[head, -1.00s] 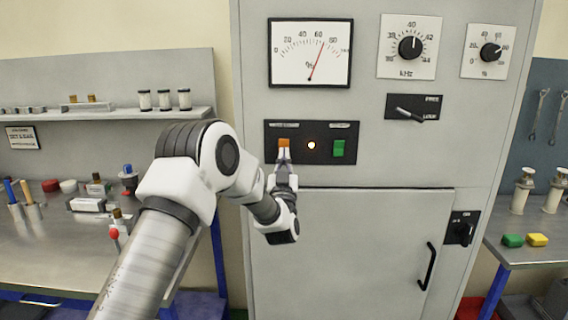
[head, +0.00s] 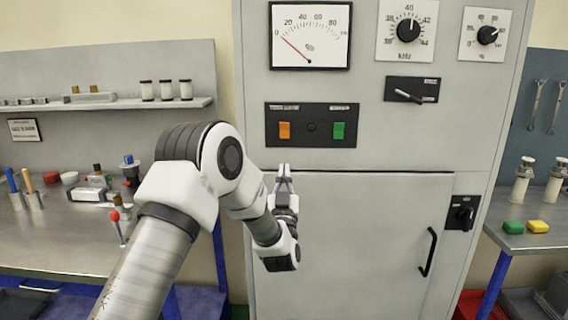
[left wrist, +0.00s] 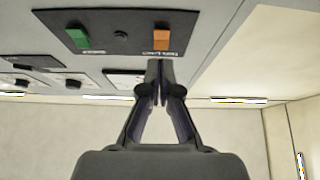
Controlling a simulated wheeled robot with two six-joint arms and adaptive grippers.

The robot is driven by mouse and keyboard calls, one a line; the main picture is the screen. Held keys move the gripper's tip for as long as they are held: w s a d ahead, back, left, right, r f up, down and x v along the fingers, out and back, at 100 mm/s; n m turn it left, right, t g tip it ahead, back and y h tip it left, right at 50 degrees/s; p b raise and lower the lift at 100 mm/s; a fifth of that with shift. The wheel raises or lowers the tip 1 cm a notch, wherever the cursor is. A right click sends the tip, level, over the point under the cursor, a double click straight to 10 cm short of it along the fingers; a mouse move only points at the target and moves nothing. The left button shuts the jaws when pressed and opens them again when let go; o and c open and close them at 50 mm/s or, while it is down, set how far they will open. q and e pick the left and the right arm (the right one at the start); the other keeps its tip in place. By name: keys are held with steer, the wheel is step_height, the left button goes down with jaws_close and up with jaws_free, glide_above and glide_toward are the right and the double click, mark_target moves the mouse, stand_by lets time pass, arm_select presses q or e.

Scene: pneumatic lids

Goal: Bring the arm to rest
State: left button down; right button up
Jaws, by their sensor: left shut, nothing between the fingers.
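My left gripper (head: 284,170) is shut and empty, just below the switch panel (head: 312,139) on the grey cabinet (head: 345,240). An orange switch (head: 285,130) is above the fingertips and apart from them in the head view. A green switch (head: 338,130) is at the panel's right, and a dark lamp (head: 311,127) sits between them. The left wrist view shows the closed fingers (left wrist: 159,70) near the orange switch (left wrist: 161,36). The meter (head: 310,36) above has its needle low at the left. My right gripper is not in view.
The cabinet door with a black handle (head: 428,252) is shut, close behind my gripper. A rotary switch (head: 463,213) and a lever (head: 408,95) stick out at the right. A workbench (head: 70,245) with several tools stands left, and another bench (head: 520,240) stands right.

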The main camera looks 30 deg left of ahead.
arm_select(q)
steer(key=s+d+f+m+g+h, duration=0.2)
steer(key=s+d+f+h, duration=0.15)
steer(key=f, duration=0.85)
steer(key=s+d+f+m+g+h, duration=0.2)
steer(key=s+d+f, duration=0.15)
steer(key=f, duration=0.75)
steer(key=s+d+f+m+g+h, duration=0.25)
steer(key=s+f, duration=0.25)
steer(key=f, duration=0.7)
steer(key=s+d+f+g+h, duration=0.2)
steer(key=s+d+f+g, duration=0.15)
steer(key=s+f, duration=0.4)
steer(key=s+d+f+g+h, duration=0.15)
steer(key=s+f+g, duration=0.3)
steer(key=s, duration=0.55)
steer(key=s+d+f+g+h, duration=0.1)
steer(key=s+g, duration=0.5)
steer(key=s, duration=0.7)
steer(key=shift+s+d+f+n, duration=0.35)
steer(key=shift+s+d, duration=0.05)
steer(key=shift+d, duration=0.3)
